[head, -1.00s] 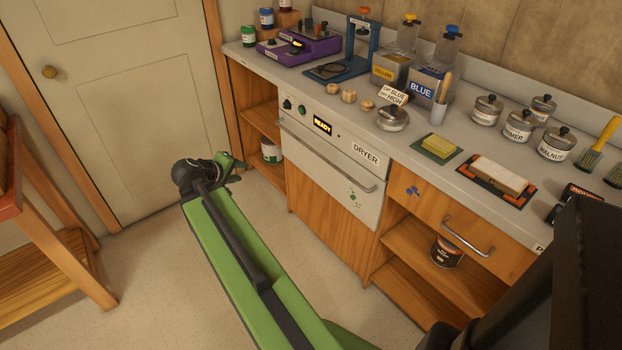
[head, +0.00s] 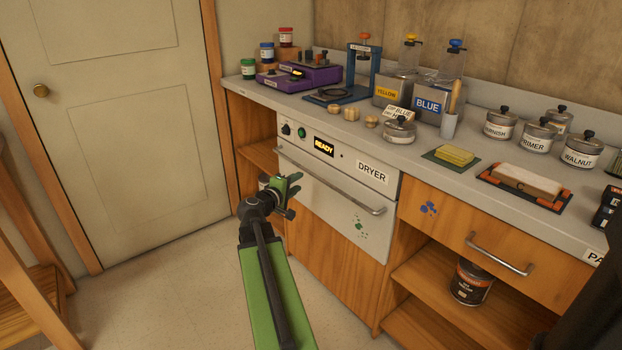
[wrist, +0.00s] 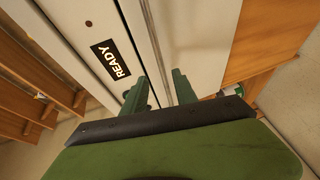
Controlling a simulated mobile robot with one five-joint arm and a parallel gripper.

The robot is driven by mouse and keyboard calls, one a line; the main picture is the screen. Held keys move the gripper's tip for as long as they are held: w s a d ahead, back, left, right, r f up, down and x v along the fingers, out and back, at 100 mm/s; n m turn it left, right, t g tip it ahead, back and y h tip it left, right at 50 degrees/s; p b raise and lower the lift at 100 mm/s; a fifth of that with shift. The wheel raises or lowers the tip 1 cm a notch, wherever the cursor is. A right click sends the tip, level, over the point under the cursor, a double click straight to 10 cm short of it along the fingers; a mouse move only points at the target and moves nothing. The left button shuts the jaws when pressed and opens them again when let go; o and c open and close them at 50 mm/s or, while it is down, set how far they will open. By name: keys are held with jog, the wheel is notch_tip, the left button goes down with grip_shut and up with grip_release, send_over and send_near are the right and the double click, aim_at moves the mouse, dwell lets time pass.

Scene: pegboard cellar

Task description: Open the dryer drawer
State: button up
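The dryer drawer (head: 334,206) is a pale front panel below the READY display, with green specks on it and a DRYER label (head: 373,172) above its right part. Its long metal handle (head: 345,194) runs along the top of the panel, and the drawer looks shut. My green gripper (head: 288,187) is in front of the left end of the handle. In the wrist view my two fingers (wrist: 160,90) are spread apart, with the handle bar (wrist: 157,45) running between or just beyond them. I cannot tell whether they touch it.
The counter (head: 300,105) above holds purple equipment (head: 300,77), a lidded pot (head: 399,129) and several tins. An open shelf with a dark can (head: 470,282) is to the right. A door (head: 110,120) stands at the left, with bare floor before it.

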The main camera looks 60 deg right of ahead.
aim_at(312, 173)
jog(key=d, duration=0.3)
jog(key=d+f+b, duration=0.1)
jog(key=d, duration=0.3)
jog(key=d+f, duration=0.1)
jog(key=d, duration=0.3)
jog(key=shift+w+b, duration=0.3)
jog(key=shift+a, duration=0.1)
grip_shut()
dwell(0.5)
jog(key=shift+s+a+f, duration=0.1)
jog(key=shift+a, duration=0.05)
